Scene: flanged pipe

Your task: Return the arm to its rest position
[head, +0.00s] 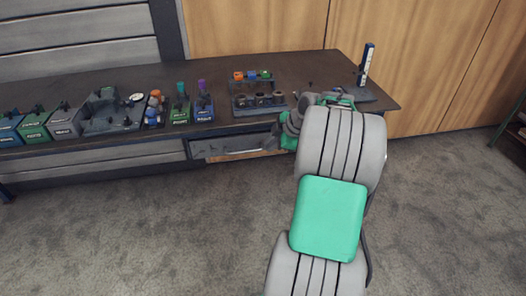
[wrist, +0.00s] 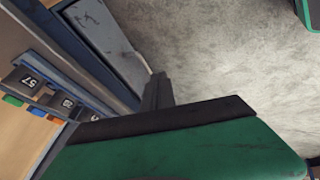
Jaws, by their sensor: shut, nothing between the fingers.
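My arm (head: 340,145), grey with green covers, reaches from the bottom of the head view up to the bench front. My gripper (head: 272,138) is folded to the left of the arm, by the right end of the open-looking drawer (head: 232,147); I cannot tell if it touches. In the wrist view my gripper's dark fingers (wrist: 157,92) are together with nothing between them. A green and black body fills the bottom of that view and hides what lies below.
The dark workbench (head: 210,85) carries coloured bins (head: 35,124), a rack with small parts (head: 258,100) and an upright blue-white gauge (head: 366,65) at right. In the wrist view, numbered labels (wrist: 30,82) show at left. The carpet (head: 130,230) left of my arm is clear.

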